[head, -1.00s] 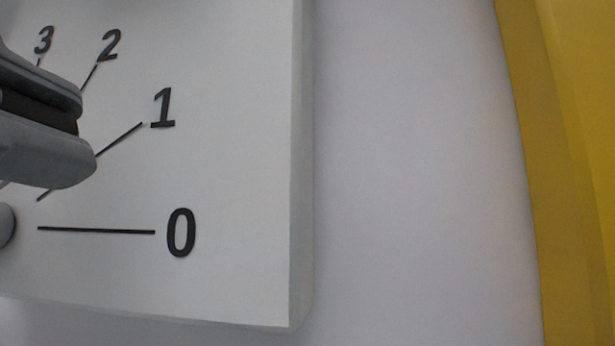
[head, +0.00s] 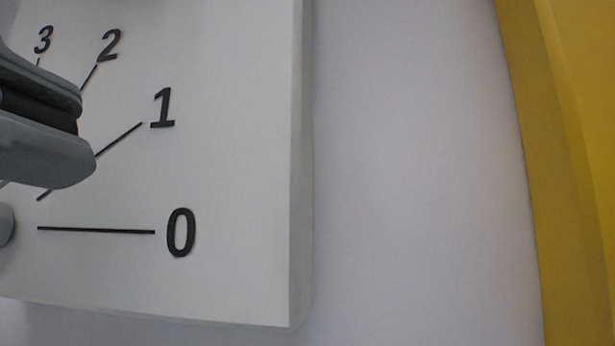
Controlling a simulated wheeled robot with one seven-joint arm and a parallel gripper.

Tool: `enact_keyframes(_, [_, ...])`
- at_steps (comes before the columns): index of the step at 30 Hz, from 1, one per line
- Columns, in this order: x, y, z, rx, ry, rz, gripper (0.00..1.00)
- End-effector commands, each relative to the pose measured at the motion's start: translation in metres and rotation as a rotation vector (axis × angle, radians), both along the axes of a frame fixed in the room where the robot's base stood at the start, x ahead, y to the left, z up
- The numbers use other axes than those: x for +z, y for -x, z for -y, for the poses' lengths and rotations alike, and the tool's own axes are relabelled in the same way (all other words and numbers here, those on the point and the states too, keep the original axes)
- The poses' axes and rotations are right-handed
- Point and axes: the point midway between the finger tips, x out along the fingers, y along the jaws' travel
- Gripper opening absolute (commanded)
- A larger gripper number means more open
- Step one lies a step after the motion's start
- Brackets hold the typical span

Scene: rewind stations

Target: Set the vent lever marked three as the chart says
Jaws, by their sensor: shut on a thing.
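My gripper (head: 75,127) comes in from the left edge, between the lines for 1 and 2. Its two grey fingers are shut on a dark bar, apparently the lever (head: 38,112). A grey round part (head: 5,224), perhaps the lever's hub, is cut off at the left edge. The lever's own number and the chart are not in view.
A pale wall (head: 415,180) lies right of the plate, with nothing on it. A yellow curved panel or post (head: 575,170) stands at the far right. The plate's right edge stands out from the wall.

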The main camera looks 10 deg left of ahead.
Motion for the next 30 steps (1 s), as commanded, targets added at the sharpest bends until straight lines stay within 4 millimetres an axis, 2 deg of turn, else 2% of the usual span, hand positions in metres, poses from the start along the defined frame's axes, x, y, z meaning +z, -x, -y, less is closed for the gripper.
enact_keyframes(17, [0.0056,0.0003,-0.0028,0.000,0.063,-0.003,0.00])
enact_keyframes(18, [0.0056,0.0003,-0.0028,0.000,0.063,-0.003,0.24])
enact_keyframes(20, [0.0054,0.0003,-0.0028,0.000,0.063,-0.003,0.36])
enact_keyframes(21, [0.0054,0.0003,-0.0028,0.000,0.063,-0.003,0.38])
enact_keyframes(30, [0.0047,0.0012,-0.0029,0.000,0.063,-0.004,0.38])
